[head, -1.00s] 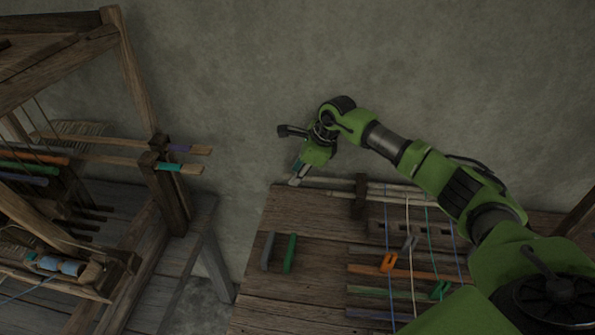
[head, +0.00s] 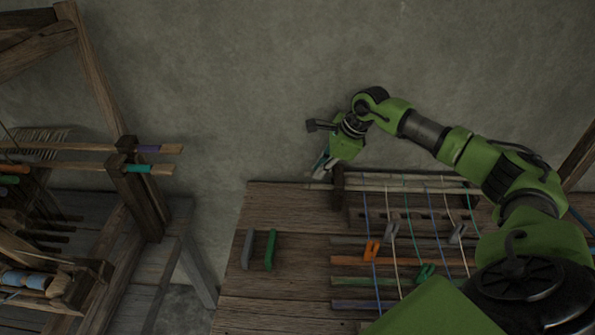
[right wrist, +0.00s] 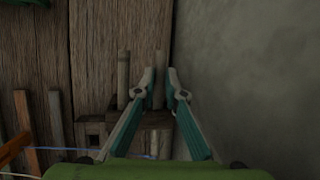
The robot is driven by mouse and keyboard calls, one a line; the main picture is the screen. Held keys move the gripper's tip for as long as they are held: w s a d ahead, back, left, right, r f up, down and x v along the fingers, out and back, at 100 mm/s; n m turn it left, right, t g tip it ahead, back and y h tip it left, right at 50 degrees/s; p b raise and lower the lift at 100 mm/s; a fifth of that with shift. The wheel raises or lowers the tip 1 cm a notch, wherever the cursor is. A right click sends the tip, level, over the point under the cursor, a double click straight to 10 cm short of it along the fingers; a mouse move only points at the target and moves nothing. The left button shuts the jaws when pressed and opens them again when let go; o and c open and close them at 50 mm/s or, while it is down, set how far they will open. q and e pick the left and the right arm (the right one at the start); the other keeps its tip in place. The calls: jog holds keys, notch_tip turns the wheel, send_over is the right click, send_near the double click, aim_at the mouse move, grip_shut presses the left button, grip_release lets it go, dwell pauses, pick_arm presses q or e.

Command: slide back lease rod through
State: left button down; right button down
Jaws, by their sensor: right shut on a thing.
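The back lease rod (head: 410,179) is a pale wooden stick lying left to right along the table's far edge, nearest the wall. My right gripper (head: 322,170) is at its left end, close to the left post (head: 338,187). In the right wrist view its teal fingers (right wrist: 161,78) are shut on the back lease rod (right wrist: 158,62). The front lease rod (head: 420,189) lies parallel and nearer, its left end sticking out past the post. Coloured warp threads (head: 407,215) run from the rods toward me; their exact crossing is too small to tell. My left gripper is out of view.
The loom (head: 130,190) stands left, across a gap. The wall is close behind.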

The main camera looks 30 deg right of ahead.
jog(key=shift+s+d, duration=0.1)
jog(key=shift+d, duration=0.2)
jog(key=c, duration=2.1)
grip_release()
jog(key=shift+s+d, duration=0.1)
jog(key=shift+s, duration=0.05)
jog(key=v, duration=1.2)
